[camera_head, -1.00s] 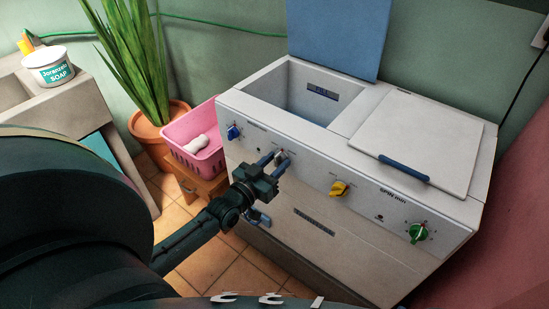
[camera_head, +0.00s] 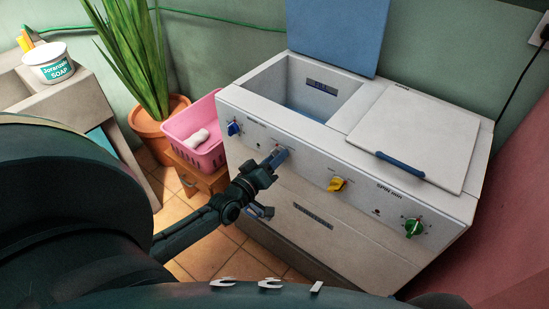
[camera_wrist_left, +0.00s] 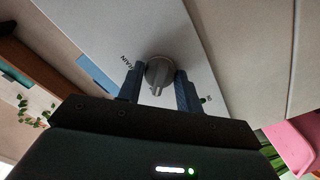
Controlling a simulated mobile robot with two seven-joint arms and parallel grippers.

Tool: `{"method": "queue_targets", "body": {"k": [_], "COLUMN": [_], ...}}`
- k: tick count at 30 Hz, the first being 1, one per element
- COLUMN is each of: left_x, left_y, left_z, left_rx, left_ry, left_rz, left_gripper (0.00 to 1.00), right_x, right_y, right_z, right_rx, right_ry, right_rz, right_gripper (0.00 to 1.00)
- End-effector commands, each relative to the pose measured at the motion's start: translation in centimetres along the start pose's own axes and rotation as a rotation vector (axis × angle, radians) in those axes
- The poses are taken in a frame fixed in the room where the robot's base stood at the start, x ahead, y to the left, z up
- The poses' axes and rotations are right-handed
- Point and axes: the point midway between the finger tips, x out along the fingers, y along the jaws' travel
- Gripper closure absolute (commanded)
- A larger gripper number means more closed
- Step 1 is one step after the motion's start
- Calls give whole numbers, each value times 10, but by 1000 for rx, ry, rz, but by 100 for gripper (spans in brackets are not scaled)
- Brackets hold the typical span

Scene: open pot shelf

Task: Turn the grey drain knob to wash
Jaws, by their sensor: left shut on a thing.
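The grey drain knob (camera_wrist_left: 159,71) sits on the white front panel of the washing machine, with part of a label ending in "AIN" beside it in the left wrist view. My left gripper (camera_wrist_left: 158,88) has its two blue-grey fingers on either side of the knob and is shut on it. In the head view my left gripper (camera_head: 277,157) reaches the panel from the left, and its fingers mostly hide the knob. The knob's pointer setting cannot be read. My right gripper is not in view.
The washing machine (camera_head: 318,228) has an open tub with a raised blue lid (camera_head: 338,35). A blue knob (camera_head: 233,128) is left of my gripper; a yellow knob (camera_head: 337,185) and a green knob (camera_head: 414,227) are right. A pink basket (camera_head: 208,158) stands close at left.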

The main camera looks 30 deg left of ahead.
Motion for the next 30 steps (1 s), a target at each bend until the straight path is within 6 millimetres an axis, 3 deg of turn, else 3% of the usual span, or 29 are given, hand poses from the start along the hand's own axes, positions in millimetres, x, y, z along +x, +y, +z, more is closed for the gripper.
{"method": "queue_targets", "body": {"k": [17,18,25,30], "left_x": [0,0,0,0], "left_y": [0,0,0,0], "left_z": [0,0,0,0], "left_rx": [-30,-30,-28,-27], "left_ry": [-1,-1,0,0], "left_rz": [0,0,0,0], "left_gripper": [87,61,43,43], "right_x": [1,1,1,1], "right_y": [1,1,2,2], "right_z": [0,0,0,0], "right_rx": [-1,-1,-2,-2], "right_ry": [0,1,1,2], "right_rz": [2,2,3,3], "right_gripper": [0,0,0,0]}}
